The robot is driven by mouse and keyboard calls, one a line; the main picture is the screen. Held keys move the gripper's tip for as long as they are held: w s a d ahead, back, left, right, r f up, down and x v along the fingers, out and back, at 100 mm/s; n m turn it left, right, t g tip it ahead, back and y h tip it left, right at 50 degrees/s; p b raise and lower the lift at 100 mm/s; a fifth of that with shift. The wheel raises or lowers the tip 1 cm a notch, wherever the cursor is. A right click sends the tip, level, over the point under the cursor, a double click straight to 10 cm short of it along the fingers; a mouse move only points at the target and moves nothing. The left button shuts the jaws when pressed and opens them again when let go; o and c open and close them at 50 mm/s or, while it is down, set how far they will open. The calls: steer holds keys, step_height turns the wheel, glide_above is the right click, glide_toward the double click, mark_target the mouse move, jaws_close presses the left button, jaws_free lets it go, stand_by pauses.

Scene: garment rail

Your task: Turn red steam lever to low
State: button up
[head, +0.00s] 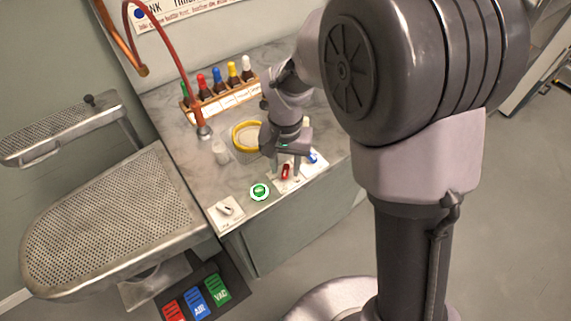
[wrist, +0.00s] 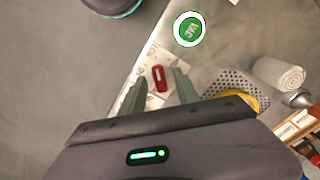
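The red steam lever (head: 285,172) sits on a white plate at the front edge of the marble counter, and it also shows in the wrist view (wrist: 159,79). My gripper (head: 286,166) points down over it and is open. In the wrist view, its two fingers (wrist: 160,80) stand apart, one on each side of the lever, with gaps visible between them and the lever. I cannot tell how far above the plate the fingertips are. The plate's markings are too small to read surely.
A green VAC disc (head: 259,192) and a white dial plate (head: 225,210) are to the left. Behind stand a yellow-rimmed dish (head: 237,140), a white roll (head: 220,152) and a bottle rack (head: 222,101). A perforated ironing board (head: 105,225) is at left.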

mark_target(286, 169)
step_height(286, 169, up, 17)
steer(key=p, duration=0.7)
steer(key=shift+r, duration=0.2)
steer(key=s+d+r+m+t+y, duration=0.1)
steer(key=s+d+r+t, duration=0.2)
steer(key=s, duration=0.5)
steer(key=s+d+r+m+t+y+b, duration=0.1)
steer(key=s+d+r+t, duration=0.1)
steer(key=s+d, duration=0.3)
steer(key=s+r, duration=0.1)
steer(key=s, duration=0.3)
steer(key=shift+s+d+r+t+b, duration=0.15)
steer(key=shift+d+r+t+b, duration=0.15)
steer(key=shift+t, duration=0.1)
